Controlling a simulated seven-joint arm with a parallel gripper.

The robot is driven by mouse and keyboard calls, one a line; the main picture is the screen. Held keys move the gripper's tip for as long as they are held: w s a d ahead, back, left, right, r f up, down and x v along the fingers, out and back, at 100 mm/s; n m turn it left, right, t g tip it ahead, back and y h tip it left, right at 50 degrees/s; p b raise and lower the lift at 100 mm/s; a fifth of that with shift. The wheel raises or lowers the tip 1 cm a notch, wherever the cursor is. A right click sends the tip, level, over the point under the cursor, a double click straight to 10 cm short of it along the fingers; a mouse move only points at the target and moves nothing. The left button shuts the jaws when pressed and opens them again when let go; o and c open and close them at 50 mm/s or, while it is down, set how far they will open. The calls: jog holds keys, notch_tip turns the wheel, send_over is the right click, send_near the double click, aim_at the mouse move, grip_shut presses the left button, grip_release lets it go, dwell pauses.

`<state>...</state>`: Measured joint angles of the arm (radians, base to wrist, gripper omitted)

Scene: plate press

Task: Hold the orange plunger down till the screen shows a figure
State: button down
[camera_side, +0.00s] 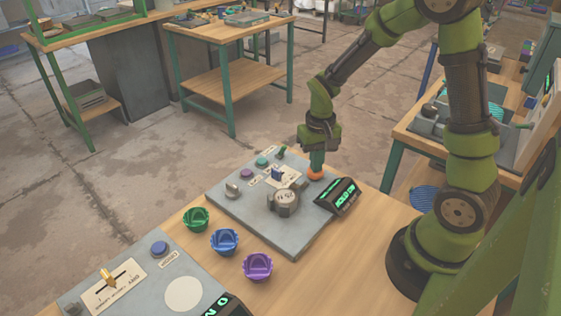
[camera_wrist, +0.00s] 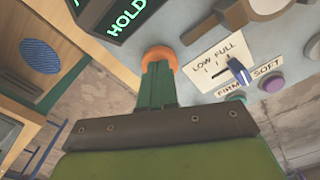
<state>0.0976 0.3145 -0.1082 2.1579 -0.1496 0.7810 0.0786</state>
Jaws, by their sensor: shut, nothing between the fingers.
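The orange plunger (camera_side: 315,175) stands at the back right of the grey panel (camera_side: 256,225). My gripper (camera_side: 317,165) is shut with nothing between its fingers, and its tips are on top of the plunger. In the wrist view the green fingers (camera_wrist: 157,85) meet the orange plunger (camera_wrist: 160,55), and its rim shows around them. How far the plunger is pressed in is hard to tell. The screen (camera_side: 338,196) beside it shows green text; in the wrist view the screen (camera_wrist: 125,18) reads "HOLD", with the rest cut off.
A blue slider (camera_wrist: 238,70) marked LOW to FULL and FIRM and SOFT buttons lie close to the plunger. A round grey part (camera_side: 283,203) sits on the panel. Green (camera_side: 196,219), blue (camera_side: 225,241) and purple (camera_side: 257,266) cups stand in front on the wooden table.

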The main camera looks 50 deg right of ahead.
dwell(0.7)
jog(key=shift+r, duration=2.5)
jog(key=s+a+r+n+t+y, duration=0.1)
jog(key=s+a+r+t, duration=0.2)
jog(key=r, duration=0.4)
jog(key=s+a+r+n+t+y, duration=0.1)
jog(key=s+a+r+t, duration=0.3)
jog(key=s+a+r, duration=0.2)
jog(key=shift+s+a+r, duration=0.25)
jog(key=shift+a+r, duration=0.15)
jog(key=shift+r, duration=0.5)
